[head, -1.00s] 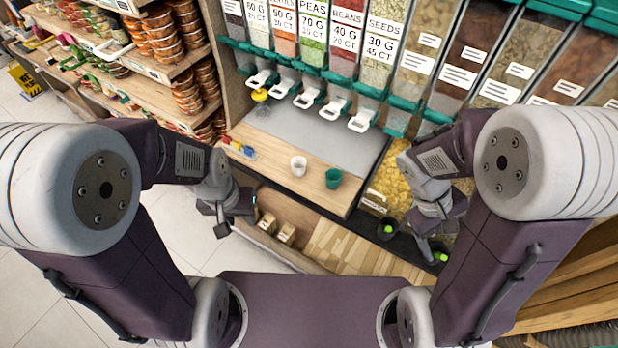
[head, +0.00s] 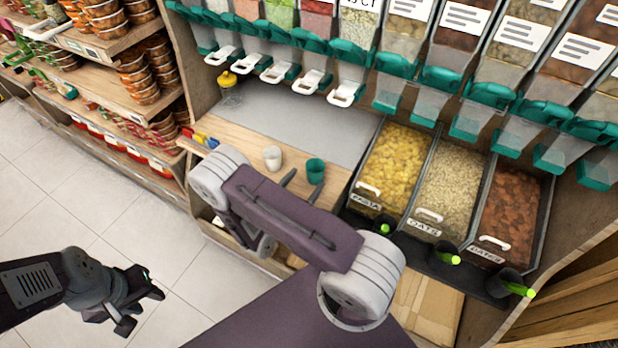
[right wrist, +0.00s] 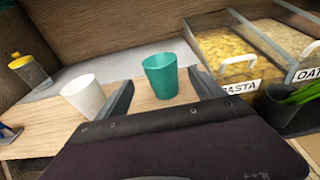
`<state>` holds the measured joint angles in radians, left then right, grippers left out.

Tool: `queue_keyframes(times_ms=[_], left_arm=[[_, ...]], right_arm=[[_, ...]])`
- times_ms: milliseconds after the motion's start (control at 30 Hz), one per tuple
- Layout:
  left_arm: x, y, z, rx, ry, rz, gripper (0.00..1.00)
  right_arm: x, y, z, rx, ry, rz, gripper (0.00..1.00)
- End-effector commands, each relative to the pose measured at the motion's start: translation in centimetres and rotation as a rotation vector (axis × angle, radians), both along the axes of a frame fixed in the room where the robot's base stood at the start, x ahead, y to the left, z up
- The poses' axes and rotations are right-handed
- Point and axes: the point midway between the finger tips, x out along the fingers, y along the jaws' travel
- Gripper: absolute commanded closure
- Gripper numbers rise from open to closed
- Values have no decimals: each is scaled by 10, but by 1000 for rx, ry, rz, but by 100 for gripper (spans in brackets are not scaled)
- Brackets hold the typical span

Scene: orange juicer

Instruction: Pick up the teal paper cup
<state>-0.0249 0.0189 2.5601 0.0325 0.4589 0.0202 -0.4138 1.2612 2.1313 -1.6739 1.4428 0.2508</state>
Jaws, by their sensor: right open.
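The teal paper cup (head: 315,170) stands upright on the wooden counter, right of a white cup (head: 272,157). In the right wrist view the teal cup (right wrist: 160,75) appears between and beyond the two open fingers of my right gripper (right wrist: 164,93), with the white cup (right wrist: 87,95) outside the left finger. In the head view my right gripper (head: 303,184) is at the counter's near side, its fingers just short of the teal cup; its palm is hidden by my arm. My left gripper (head: 145,305) is over the floor at lower left, its fingers spread and empty.
Bulk bins of pasta (head: 395,165), oats (head: 450,185) and dates (head: 512,210) lie right of the counter, with green-handled scoops in front. Dispensers with white spouts hang above. A yellow-topped bottle (head: 229,88) stands at the back left. The grey mat (head: 300,118) is mostly clear.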

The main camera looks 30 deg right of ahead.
Motion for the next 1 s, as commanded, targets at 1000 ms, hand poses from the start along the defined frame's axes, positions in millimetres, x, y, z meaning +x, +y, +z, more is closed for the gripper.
queue_keyframes(times_ms=[1000], left_arm=[[0,0,1,0,0,0,64]], right_arm=[[40,-81,-10,1,-1,-3,33]])
